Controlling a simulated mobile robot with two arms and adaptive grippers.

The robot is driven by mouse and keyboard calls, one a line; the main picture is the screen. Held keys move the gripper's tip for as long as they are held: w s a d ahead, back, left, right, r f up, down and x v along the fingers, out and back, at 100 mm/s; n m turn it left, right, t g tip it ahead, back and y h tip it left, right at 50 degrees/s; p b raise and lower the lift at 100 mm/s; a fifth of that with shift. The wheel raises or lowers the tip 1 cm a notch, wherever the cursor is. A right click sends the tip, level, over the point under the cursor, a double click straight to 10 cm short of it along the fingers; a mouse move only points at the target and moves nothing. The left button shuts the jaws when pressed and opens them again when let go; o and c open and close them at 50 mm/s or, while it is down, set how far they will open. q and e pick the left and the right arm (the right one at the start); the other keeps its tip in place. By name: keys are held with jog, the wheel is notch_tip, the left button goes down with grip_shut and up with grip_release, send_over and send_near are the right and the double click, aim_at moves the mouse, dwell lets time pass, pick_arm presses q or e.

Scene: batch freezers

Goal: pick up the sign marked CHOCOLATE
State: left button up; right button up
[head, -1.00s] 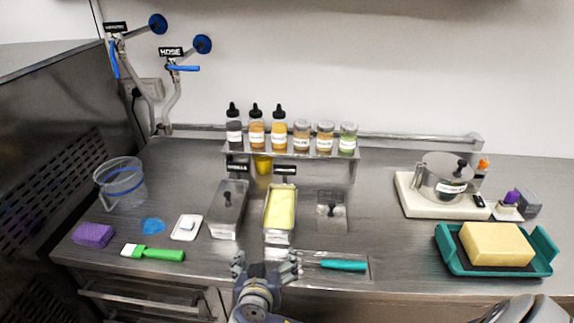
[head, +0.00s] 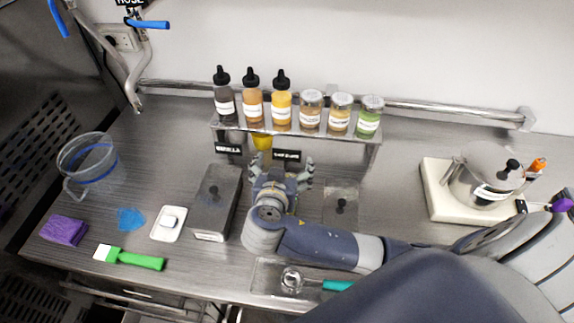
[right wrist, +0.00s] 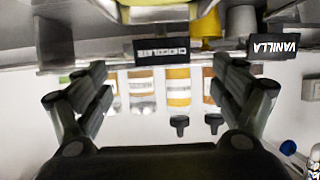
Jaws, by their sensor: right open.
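A small black sign with white lettering (head: 287,155) hangs on the front of the bottle shelf, just ahead of my right gripper. In the right wrist view the same sign (right wrist: 160,49) appears upside down, its lettering blurred; it seems to be the CHOCOLATE one. My right gripper (head: 285,168) is open and empty. Its fingers stand apart to either side of the sign in the right wrist view (right wrist: 162,88), not touching it as far as I can tell. My left gripper is not in view.
A VANILLA sign (head: 229,149) hangs left of it. Several bottles and jars stand on the metal shelf (head: 300,134). A lidded metal container (head: 216,201) sits left of my right gripper. A pot (head: 485,180) stands on a white base at right.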

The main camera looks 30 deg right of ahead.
aim_at(287, 152)
jog(key=shift+x, duration=0.95)
jog(key=shift+w+d+p, duration=0.3)
jog(key=shift+w+p, duration=0.15)
jog(key=shift+p, duration=0.05)
jog(key=p+x, duration=0.2)
jog(key=x, duration=0.1)
jog(key=shift+w+d+f, duration=0.1)
jog(key=shift+w+d, duration=0.05)
jog(key=shift+w, duration=0.25)
jog(key=shift+w+d+f, duration=0.2)
jog(key=shift+w+f, duration=0.05)
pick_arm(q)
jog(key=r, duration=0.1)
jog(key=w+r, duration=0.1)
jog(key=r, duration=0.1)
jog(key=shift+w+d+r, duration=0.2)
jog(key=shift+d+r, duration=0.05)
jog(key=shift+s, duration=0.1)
pick_arm(e)
jog(key=c, duration=0.3)
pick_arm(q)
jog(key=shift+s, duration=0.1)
pick_arm(e)
jog(key=c, duration=1.2)
